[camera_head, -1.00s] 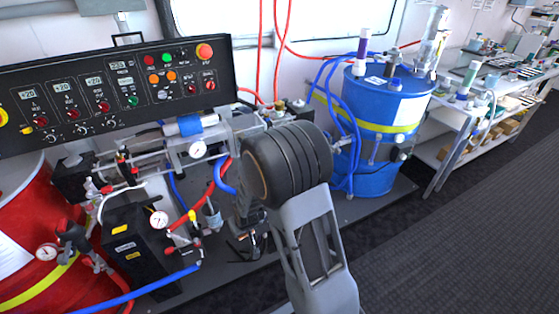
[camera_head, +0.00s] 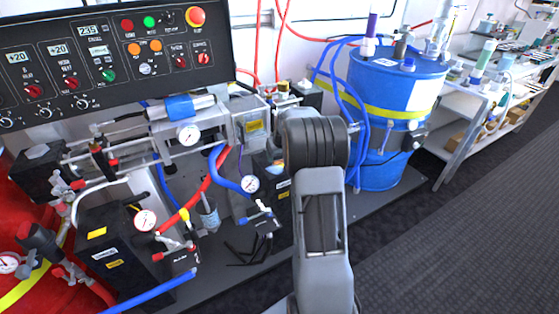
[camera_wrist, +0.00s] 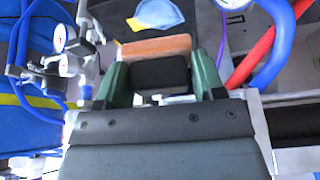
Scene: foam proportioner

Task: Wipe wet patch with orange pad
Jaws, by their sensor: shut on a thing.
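My gripper (camera_wrist: 161,68) shows in the wrist view, its green fingers shut on a dark block faced with an orange pad (camera_wrist: 155,47). The pad's orange edge faces up the picture, beyond the fingertips. Just past it, a blue and pale shape with a yellow-orange tip (camera_wrist: 156,14) lies on a dark surface; I cannot tell whether this is the wet patch. A small gap seems to part the pad from it. In the head view my arm hides the gripper and the pad. No other patch stands out as wet.
In the wrist view, a gauge (camera_wrist: 236,3) and red and blue hoses are close at the upper right. In the head view, a blue drum (camera_head: 388,120) stands right of my arm, and the control panel (camera_head: 110,65) upper left.

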